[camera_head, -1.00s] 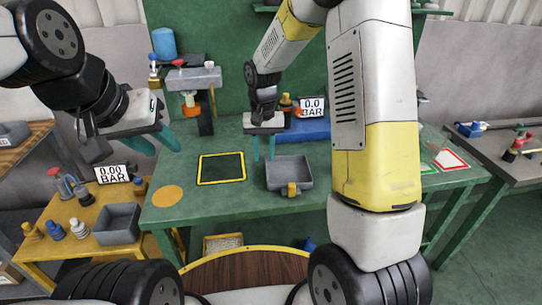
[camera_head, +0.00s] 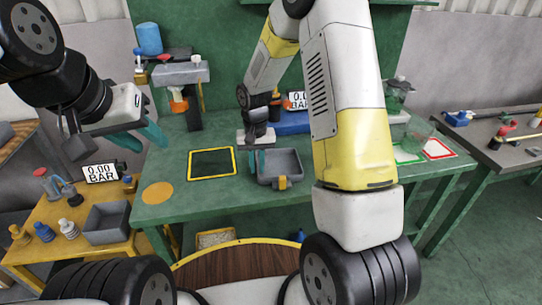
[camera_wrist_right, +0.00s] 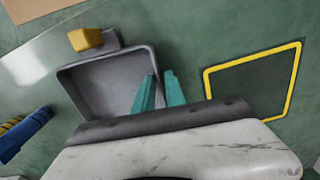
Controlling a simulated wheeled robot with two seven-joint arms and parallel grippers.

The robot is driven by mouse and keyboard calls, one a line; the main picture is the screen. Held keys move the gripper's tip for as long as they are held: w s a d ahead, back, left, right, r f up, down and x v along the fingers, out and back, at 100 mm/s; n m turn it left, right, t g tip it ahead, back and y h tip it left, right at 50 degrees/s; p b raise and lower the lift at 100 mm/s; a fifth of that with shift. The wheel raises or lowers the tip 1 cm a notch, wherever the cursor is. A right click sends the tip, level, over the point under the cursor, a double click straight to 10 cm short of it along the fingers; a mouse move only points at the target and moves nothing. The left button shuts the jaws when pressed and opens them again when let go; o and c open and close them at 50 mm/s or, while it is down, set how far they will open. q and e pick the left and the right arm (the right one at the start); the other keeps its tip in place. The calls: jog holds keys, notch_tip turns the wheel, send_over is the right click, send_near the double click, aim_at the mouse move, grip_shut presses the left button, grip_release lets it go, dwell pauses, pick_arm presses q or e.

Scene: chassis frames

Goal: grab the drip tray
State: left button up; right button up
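The drip tray, a grey open tray (camera_head: 280,168) with a yellow block on its front, sits on the green table. It also shows in the right wrist view (camera_wrist_right: 104,84). My right gripper (camera_head: 256,162) is at the tray's left wall. In the right wrist view its teal fingers (camera_wrist_right: 159,90) are apart, one over the tray's inside and one outside the wall. Whether they touch the wall I cannot tell; the fingertips are low beside the rim. My left gripper (camera_head: 142,139) is raised at the left, open and empty.
A yellow-framed dark square (camera_head: 211,164) lies left of the tray, with an orange disc (camera_head: 158,193) further left. A yellow side table (camera_head: 75,238) holds a grey bin (camera_head: 107,223) and bottles. A blue object (camera_head: 292,122) stands behind the tray.

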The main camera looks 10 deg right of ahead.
grip_shut()
dwell(1.4)
